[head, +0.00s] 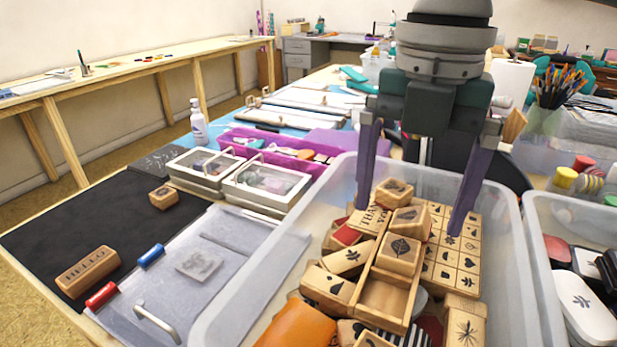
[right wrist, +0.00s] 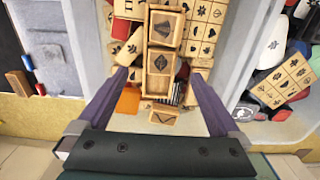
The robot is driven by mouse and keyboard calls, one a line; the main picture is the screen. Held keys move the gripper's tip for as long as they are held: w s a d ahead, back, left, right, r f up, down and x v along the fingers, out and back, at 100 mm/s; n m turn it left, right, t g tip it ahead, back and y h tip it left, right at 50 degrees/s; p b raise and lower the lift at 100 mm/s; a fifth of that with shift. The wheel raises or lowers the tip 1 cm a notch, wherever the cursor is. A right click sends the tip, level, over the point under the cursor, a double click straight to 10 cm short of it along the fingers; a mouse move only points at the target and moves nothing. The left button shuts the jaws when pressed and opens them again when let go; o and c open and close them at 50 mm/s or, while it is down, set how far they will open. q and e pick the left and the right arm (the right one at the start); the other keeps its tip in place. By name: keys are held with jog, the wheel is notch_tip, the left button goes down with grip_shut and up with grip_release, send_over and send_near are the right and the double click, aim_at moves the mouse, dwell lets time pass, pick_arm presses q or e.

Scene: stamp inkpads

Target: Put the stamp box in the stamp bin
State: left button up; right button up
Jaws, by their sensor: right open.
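The stamp box (head: 384,300) is a long, narrow wooden tray with an open compartment at its near end and stamps in the rest. It lies on a heap of loose wooden stamps inside the clear plastic stamp bin (head: 243,262). In the right wrist view the stamp box (right wrist: 157,84) lies between the fingers, with wooden stamps around it. My right gripper (head: 411,220) is open over the bin, one finger to each side of the box. I cannot tell whether the fingers touch it. The right gripper (right wrist: 160,72) holds nothing visible. My left gripper is out of view.
A second clear bin with inkpads (head: 583,305) stands close on the right. Left of the stamp bin are a grey tray (head: 190,275), a HELLO stamp (head: 88,270) and lidded cases (head: 265,185). The black mat (head: 60,225) has free room.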

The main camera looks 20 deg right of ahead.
notch_tip(320, 180, up, 5)
jog(key=shift+r+p, duration=0.2)
jog(key=shift+p, duration=0.15)
jog(key=s+a+m+t+y+p, duration=0.25)
jog(key=s+a+m+p, duration=0.45)
jog(key=a+p, duration=0.4)
jog(key=s+d+r+m+t+h+p, duration=0.1)
jog(key=s+d+r+m+p, duration=0.25)
jog(key=m, duration=0.55)
jog(key=s+d+m+h+p, duration=0.1)
jog(key=s+d+m+p, duration=0.25)
jog(key=s+m, duration=0.35)
notch_tip(320, 180, up, 38)
jog(key=w+m+p, duration=0.1)
jog(key=p, duration=3.5)
jog(key=shift+w+d+f+p, duration=0.15)
jog(key=shift+w+d+p, duration=0.05)
jog(key=shift+d+p, duration=0.2)
